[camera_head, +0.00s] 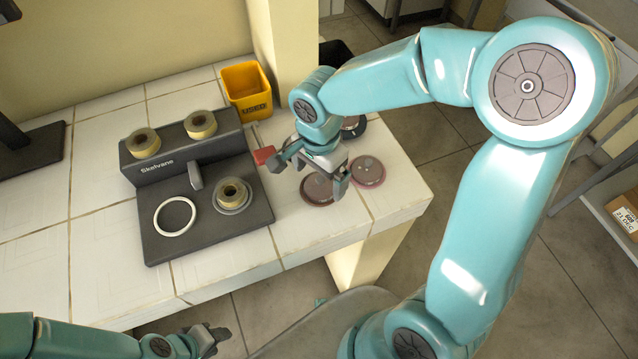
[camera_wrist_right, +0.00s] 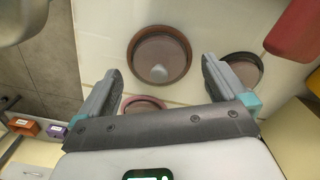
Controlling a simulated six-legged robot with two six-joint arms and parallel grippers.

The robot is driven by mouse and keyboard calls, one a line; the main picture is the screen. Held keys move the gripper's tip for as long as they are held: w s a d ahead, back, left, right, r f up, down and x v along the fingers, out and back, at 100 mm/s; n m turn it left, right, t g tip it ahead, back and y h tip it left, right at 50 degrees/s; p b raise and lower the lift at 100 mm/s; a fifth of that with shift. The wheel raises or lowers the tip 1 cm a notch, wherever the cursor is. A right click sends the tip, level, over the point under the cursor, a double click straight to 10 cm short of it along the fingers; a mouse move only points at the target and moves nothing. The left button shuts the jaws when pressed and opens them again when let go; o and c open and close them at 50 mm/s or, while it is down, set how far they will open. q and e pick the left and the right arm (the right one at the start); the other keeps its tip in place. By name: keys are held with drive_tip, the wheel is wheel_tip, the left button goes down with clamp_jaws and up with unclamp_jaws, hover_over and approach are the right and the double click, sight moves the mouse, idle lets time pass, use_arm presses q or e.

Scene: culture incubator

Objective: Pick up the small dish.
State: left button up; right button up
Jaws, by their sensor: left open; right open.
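Two round, dull pink-brown dishes lie on the white tiled table in the head view. One dish (camera_head: 318,192) is partly hidden under my right gripper; the other, slightly smaller dish (camera_head: 369,172) is to its right. In the right wrist view, a brown-rimmed dish (camera_wrist_right: 160,50) lies just beyond the fingertips. A pinkish dish (camera_wrist_right: 142,103) is mostly hidden behind the gripper body. My right gripper (camera_head: 310,176) is open and empty, above the dishes; its fingers also show in the wrist view (camera_wrist_right: 163,70). My left gripper (camera_head: 212,340) is open and empty, low at the front edge.
A dark device (camera_head: 160,230) with several round fittings and a white ring (camera_head: 174,216) stands left of the dishes. A red object (camera_head: 263,155) and a yellow bin (camera_head: 247,90) are close behind. A dark round container (camera_head: 352,128) sits behind my right gripper. The table ends right of the dishes.

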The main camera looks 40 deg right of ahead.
drive_tip(key=shift+s+d+f, duration=0.1)
drive_tip(key=shift+s+f, duration=0.05)
drive_tip(key=shift+f, duration=0.55)
drive_tip(key=c, duration=1.1)
drive_tip(key=shift+c, duration=0.2)
